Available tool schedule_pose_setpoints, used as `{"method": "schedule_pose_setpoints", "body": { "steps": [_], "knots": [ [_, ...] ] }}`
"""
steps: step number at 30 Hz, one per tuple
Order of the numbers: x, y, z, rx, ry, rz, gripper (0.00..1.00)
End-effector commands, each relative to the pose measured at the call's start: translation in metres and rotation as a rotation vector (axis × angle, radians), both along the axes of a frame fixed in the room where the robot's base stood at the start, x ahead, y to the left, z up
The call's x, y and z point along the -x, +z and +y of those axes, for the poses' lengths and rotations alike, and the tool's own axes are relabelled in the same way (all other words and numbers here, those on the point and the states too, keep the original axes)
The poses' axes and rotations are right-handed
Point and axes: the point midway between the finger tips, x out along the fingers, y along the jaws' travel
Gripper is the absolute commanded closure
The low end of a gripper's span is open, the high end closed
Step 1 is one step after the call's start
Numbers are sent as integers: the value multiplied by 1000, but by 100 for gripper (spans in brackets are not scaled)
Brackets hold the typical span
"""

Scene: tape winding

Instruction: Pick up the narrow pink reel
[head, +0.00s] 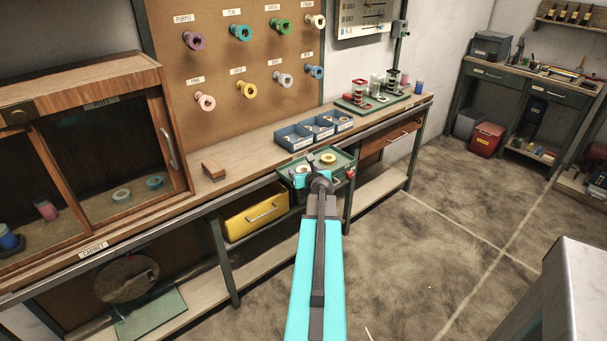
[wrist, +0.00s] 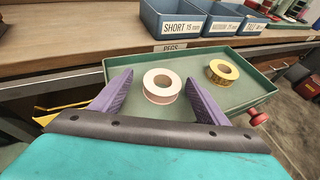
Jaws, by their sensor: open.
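A pale pink reel (wrist: 162,97) lies flat in the green tray (wrist: 130,69) in the wrist view, its hole facing up. My gripper (wrist: 159,78) is open. Its two purple fingers stand left and right of this reel in the picture, with visible gaps to it; their height above the tray is hard to judge. A yellow reel (wrist: 222,78) lies in the tray to the right, outside the fingers. In the head view my gripper (head: 305,175) is over the tray (head: 343,161), and my wrist mostly hides the pale reel there. The yellow reel (head: 328,161) also shows there.
Blue bins (wrist: 176,25) stand on the bench behind the tray. A red knob (wrist: 258,119) sits at the tray's right front. On the pegboard hang several coloured reels, one of them pink (head: 205,103). A glass-fronted cabinet (head: 95,80) stands left. The floor (head: 420,250) at right is clear.

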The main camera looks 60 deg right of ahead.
Motion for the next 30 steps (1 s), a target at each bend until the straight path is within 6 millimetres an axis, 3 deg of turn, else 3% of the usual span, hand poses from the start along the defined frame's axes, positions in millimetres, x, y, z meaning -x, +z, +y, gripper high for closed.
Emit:
{"method": "schedule_pose_setpoints", "body": {
  "steps": [10, 18, 30],
  "knots": [
    [5, 0, -4, 0, -7, 0, 33],
    [5, 0, -4, 0, -8, 0, 75],
    [6, 5, -4, 0, -8, -1, 76]
  ]
}}
